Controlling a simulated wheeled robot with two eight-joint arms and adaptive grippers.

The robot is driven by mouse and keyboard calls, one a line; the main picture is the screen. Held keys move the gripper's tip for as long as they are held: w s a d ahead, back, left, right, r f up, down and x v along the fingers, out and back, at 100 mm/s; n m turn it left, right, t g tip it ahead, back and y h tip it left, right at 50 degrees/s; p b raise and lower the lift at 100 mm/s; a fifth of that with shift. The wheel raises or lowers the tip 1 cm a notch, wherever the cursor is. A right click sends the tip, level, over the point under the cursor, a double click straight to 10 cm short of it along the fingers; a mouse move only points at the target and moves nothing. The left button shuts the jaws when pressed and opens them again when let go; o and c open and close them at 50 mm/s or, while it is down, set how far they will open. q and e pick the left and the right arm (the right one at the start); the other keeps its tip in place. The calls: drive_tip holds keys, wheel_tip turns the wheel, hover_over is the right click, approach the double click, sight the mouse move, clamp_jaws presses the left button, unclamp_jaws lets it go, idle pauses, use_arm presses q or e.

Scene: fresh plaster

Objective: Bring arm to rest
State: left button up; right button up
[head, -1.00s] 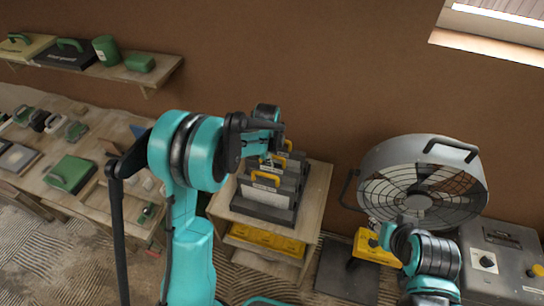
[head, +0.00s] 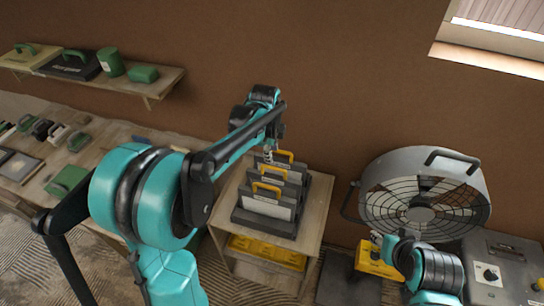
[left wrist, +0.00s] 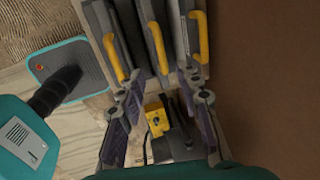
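My left arm, teal and black, comes in from the left in the head view and reaches over a wooden stand. My left gripper (head: 268,153) is above the dark holder (head: 262,224) with its several upright grey trowels with yellow handles (head: 267,187). The left wrist view shows its two fingers (left wrist: 162,88) apart with nothing between them, and the yellow handles (left wrist: 158,48) just beyond. My right arm is at the lower right in front of the fan. Its gripper (head: 377,238) is small and partly hidden, and its opening is unclear.
The wooden stand (head: 318,205) has a yellow item (head: 266,252) on its lower shelf. A big grey fan (head: 425,195) and a grey control box (head: 505,270) stand at right. A workbench with tools and a wall shelf (head: 160,82) are at left.

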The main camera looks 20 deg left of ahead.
idle(0.5)
use_arm(q)
drive_tip(key=s+f+n+t+b, duration=0.1)
drive_tip(key=s+f+n+b, duration=0.2)
drive_tip(key=s+n, duration=0.3)
drive_tip(key=s+f+n+t+b, duration=0.2)
drive_tip(key=s+f+n+b, duration=0.2)
drive_tip(key=s, duration=0.5)
drive_tip(key=s+f+n+t+b, duration=0.2)
drive_tip(key=s+f+n+b, duration=0.1)
drive_tip(key=s+n+b, duration=0.4)
drive_tip(key=shift+s+f+n, duration=0.15)
drive_tip(key=shift+s+n, duration=0.45)
drive_tip(key=shift+n, duration=0.1)
